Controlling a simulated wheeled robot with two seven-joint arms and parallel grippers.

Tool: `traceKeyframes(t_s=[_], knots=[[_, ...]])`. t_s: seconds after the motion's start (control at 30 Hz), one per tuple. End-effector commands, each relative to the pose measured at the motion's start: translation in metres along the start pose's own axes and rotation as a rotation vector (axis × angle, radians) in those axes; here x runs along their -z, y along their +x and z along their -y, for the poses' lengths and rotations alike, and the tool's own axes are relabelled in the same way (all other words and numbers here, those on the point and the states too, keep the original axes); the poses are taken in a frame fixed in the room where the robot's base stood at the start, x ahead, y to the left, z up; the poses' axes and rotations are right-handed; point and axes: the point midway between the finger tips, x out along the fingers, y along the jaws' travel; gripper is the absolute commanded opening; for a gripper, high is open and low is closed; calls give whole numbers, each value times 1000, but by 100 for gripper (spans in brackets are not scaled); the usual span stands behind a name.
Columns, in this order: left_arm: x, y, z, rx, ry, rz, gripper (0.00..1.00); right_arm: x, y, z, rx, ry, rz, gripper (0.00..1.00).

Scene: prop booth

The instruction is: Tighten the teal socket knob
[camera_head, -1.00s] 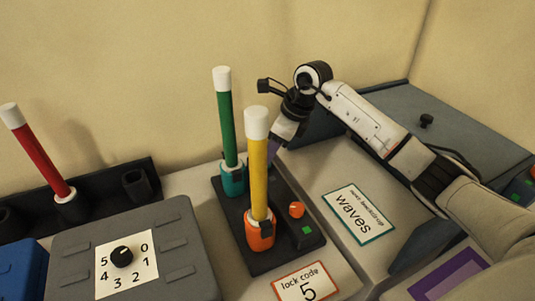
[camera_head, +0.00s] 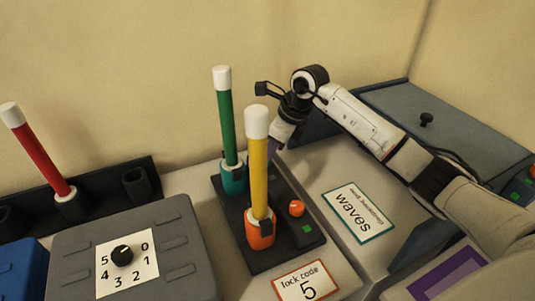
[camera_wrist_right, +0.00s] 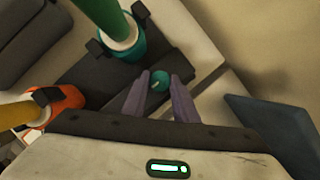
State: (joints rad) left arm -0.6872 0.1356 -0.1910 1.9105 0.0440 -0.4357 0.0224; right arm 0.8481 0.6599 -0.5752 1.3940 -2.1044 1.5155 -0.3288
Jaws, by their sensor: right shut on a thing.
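The teal socket knob (camera_wrist_right: 160,80) is small and round with a pale mark, on the dark base plate (camera_wrist_right: 200,62) beside the teal socket (camera_wrist_right: 122,42). My right gripper (camera_wrist_right: 160,84) is shut on the knob, one purple finger on each side. In the head view the teal socket (camera_head: 233,178) holds an upright green tube (camera_head: 227,125) with a white cap. There my right gripper (camera_head: 273,150) reaches down behind the yellow tube (camera_head: 259,170), and the knob is hidden. My left gripper is not in view.
The yellow tube stands in the orange socket (camera_head: 260,232), close to my right gripper. An orange knob (camera_head: 297,208) is on the same plate. A grey dial box (camera_head: 185,245) and a rack (camera_head: 100,190) with a red tube (camera_head: 38,155) are at the left.

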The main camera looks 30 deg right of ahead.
Motion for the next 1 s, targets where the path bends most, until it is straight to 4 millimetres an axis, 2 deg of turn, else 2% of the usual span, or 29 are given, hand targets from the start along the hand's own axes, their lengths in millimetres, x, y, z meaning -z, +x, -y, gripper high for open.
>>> traceKeyframes(t_s=[0.27, 1.0], knots=[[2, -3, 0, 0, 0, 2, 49, 0, -1, -1, 69, 159, -1, 4], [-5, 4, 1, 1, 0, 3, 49, -3, 1, -6, 324, 773, 2, 4]])
